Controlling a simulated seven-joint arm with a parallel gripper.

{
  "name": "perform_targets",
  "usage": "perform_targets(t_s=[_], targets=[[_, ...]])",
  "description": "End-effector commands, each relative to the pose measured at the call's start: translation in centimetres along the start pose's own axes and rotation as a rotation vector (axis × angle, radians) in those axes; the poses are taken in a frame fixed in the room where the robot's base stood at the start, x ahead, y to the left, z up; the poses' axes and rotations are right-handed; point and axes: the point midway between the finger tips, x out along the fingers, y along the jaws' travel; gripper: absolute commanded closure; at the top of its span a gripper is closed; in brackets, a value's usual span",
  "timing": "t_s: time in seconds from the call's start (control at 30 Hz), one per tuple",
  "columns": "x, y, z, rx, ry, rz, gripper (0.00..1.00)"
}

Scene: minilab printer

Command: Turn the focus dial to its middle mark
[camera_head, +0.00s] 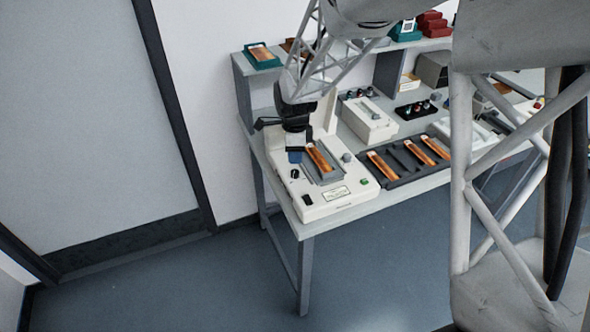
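The white minilab printer (328,205) stands at the left front end of the bench. A small black knob (294,174) sits on its left side and a grey knob (347,157) on its right; I cannot tell which is the focus dial, and no marks are readable. My gripper (295,156) points down over the back left of the printer, behind the black knob and left of the orange film strip. A dark blue piece shows at its tip; I cannot tell whether it is part of the gripper or the printer. The finger gap is too small to judge.
An orange film strip (318,157) lies in a grey holder on the printer. A dark tray (395,176) with orange strips stands to the right. A white box with knobs (367,121) is behind. A shelf (243,90) lines the back.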

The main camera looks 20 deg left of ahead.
Motion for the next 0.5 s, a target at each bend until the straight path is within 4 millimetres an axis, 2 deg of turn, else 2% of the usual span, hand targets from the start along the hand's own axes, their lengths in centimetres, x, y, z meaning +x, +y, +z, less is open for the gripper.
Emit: perform_targets(t_s=[0.5], targets=[[5.5, 0.0, 0.0, 0.0, 0.0, 0.0, 0.62]])
